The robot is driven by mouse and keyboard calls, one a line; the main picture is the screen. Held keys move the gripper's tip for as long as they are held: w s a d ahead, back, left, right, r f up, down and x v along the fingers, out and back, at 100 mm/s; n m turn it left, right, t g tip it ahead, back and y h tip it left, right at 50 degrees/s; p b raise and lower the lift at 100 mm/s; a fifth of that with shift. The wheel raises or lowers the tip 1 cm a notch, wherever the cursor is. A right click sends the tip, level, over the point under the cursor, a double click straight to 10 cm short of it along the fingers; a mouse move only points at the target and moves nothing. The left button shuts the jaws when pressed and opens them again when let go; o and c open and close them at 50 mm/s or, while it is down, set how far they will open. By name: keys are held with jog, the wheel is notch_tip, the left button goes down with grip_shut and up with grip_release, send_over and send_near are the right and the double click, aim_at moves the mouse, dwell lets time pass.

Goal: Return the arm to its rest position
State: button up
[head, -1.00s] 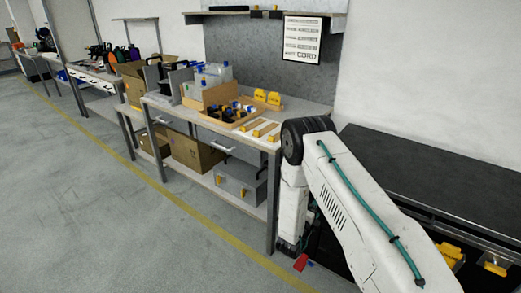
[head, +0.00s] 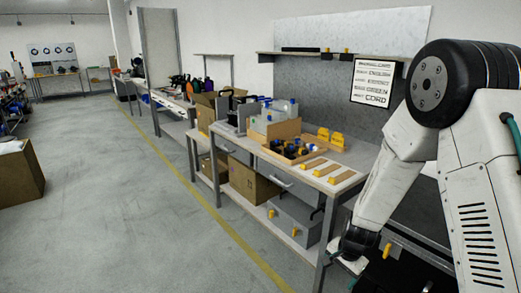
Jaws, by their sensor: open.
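My arm fills the right side of the head view, white with a black joint, bent down from that joint. My gripper (head: 350,256) is at its lower end, dark and small in the picture, beside the near right leg of the workbench. It is open, and I see nothing held in it. Its fingertips are hard to make out against the dark area below. Whether it touches the bench leg I cannot tell.
The workbench (head: 262,150) carries a wooden tray (head: 296,152) and yellow parts (head: 330,138). Cardboard (head: 252,181) and grey boxes (head: 296,217) sit on its lower shelf. A brown box (head: 18,176) stands far left. The floor (head: 120,225) between is clear.

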jog(key=s+d+r+n, duration=0.2)
jog(key=s+r+n, duration=0.7)
jog(key=s+r, duration=2.1)
notch_tip(320, 180, up, 4)
jog(key=shift+s+d+r+n+h, duration=0.15)
jog(key=shift+s+r+n+h, duration=0.05)
jog(key=shift+s+n+h, duration=0.2)
jog(key=shift+c, duration=0.3)
